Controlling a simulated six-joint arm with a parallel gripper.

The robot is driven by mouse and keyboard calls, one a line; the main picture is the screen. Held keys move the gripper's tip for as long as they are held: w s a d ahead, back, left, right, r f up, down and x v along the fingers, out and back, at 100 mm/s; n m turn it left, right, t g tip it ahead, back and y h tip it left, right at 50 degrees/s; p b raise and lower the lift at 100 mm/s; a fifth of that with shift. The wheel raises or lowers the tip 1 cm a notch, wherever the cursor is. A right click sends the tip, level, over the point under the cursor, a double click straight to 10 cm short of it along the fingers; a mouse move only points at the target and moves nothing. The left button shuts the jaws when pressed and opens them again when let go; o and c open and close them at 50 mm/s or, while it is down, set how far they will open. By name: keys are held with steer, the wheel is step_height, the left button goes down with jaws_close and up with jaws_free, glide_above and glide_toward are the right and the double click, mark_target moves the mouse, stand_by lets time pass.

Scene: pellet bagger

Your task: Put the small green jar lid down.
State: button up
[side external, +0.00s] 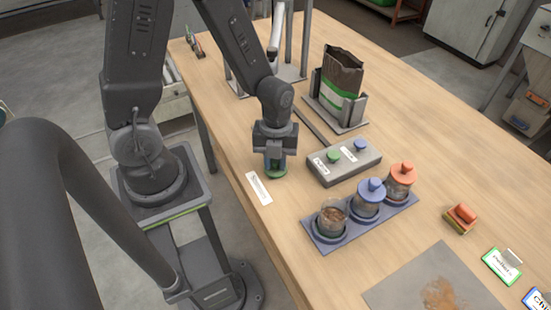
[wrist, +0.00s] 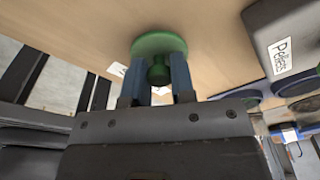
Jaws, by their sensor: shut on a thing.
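The small green jar lid (side external: 277,174) is at the tip of my gripper (side external: 275,161), low over the wooden table near its left edge. In the wrist view my gripper (wrist: 158,78) is shut on the knob of the lid (wrist: 158,44), with one blue finger on each side. The lid's disc faces the table. I cannot tell whether it touches the wood. An open jar (side external: 333,217) with brown contents stands lidless at the left end of the blue-grey jar rack (side external: 375,224).
A white label strip (side external: 259,188) lies just left of the lid. A grey box (side external: 345,170) with green and blue knobs is to its right. Blue-lidded (side external: 368,200) and orange-lidded (side external: 400,182) jars share the rack. A bag (side external: 340,78) stands in a holder behind.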

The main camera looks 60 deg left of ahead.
steer(key=shift+f, duration=0.1)
steer(key=o, duration=0.9)
steer(key=r, duration=0.8)
steer(key=a+r, duration=0.1)
steer(key=r, duration=0.3)
steer(key=shift+w+a+r, duration=0.1)
steer(key=shift+w, duration=0.3)
